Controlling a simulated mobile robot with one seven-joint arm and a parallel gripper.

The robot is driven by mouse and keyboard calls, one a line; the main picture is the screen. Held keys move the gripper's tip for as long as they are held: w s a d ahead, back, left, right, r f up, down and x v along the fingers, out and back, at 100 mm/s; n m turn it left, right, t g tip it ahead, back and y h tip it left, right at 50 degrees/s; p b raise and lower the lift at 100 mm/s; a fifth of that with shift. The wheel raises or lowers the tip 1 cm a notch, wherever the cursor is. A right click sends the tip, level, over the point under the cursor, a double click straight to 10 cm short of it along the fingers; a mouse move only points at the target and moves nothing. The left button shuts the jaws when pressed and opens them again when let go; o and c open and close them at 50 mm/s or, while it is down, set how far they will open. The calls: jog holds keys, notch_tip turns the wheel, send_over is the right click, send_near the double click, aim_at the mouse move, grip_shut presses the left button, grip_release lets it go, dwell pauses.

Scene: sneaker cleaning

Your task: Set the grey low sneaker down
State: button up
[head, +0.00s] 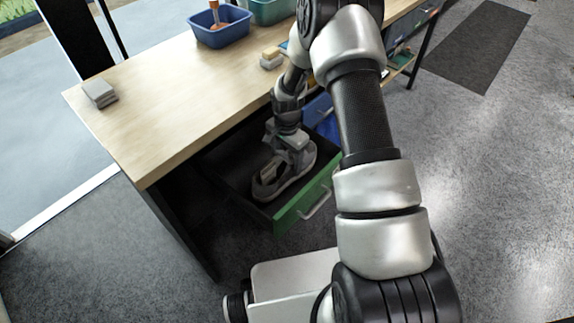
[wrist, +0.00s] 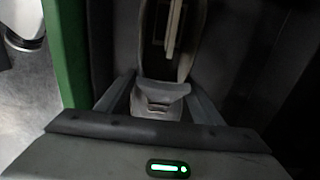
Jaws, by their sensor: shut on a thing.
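The grey low sneaker (head: 284,183) is inside the open drawer with the green front (head: 304,206), close to that front. In the wrist view the sneaker (wrist: 162,92) points away from me, between my two fingers, and its sides run up along the drawer. My gripper (head: 293,150) reaches down into the drawer and is shut on the sneaker. In the wrist view my gripper (wrist: 160,108) has a finger on each side of the shoe. The sole is hidden, so I cannot tell whether it touches the drawer floor.
The wooden workbench (head: 180,90) stands over the drawer. On it are a grey block (head: 100,93), a blue tub (head: 220,27) with a brush, a green tub (head: 270,10) and a small sponge-like block (head: 271,57). A dark mat (head: 478,45) lies on the floor at right.

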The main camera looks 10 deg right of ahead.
jog(key=shift+f, duration=0.9)
jog(key=shift+f, duration=0.1)
jog(key=o, duration=1.3)
